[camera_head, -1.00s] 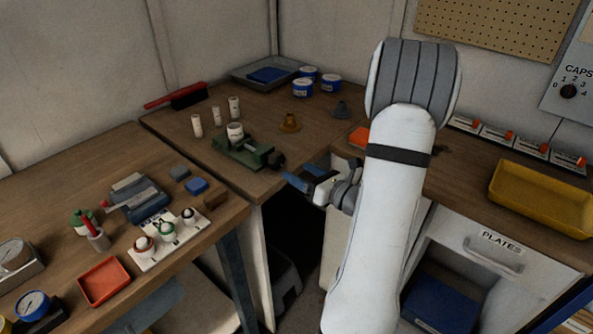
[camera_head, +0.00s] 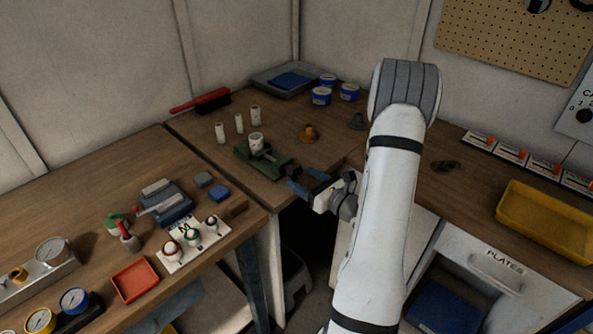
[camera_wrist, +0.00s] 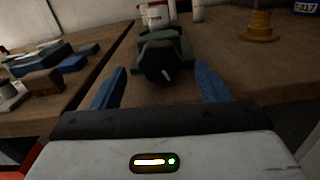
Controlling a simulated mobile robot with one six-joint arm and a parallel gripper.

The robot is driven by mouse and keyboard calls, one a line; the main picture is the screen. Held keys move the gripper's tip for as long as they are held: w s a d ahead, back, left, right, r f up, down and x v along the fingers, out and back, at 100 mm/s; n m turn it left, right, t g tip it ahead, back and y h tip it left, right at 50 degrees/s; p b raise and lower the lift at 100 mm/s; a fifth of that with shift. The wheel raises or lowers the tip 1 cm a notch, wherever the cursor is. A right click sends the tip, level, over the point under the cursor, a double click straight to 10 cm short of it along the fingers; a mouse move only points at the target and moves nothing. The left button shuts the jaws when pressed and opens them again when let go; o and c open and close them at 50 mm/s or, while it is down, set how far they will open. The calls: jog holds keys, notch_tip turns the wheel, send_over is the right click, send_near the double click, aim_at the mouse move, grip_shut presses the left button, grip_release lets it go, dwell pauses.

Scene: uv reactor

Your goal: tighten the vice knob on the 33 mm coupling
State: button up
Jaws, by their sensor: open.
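The green vice (camera_head: 262,160) stands on the corner bench, with a white cylindrical coupling (camera_head: 256,143) upright in it. In the wrist view the vice (camera_wrist: 165,42) is straight ahead, and its dark round knob (camera_wrist: 163,66) with a small pale handle faces me. My gripper (camera_head: 300,184) is at the bench's front edge, just in front of the vice. Its blue fingers (camera_wrist: 160,85) are spread wide, with the knob between and beyond them, and nothing is gripped. In the head view my fingers partly hide the knob.
Several white cylinders (camera_head: 239,124) stand behind the vice. Blue tubs (camera_head: 321,96) and a tray (camera_head: 288,78) are at the back. A brown block (camera_wrist: 43,81) lies left in the wrist view.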

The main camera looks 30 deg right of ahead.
aim_at(298, 174)
jog(key=shift+x, duration=1.85)
jog(key=c, duration=1)
jog(key=shift+m, duration=1.1)
jog(key=o, duration=1)
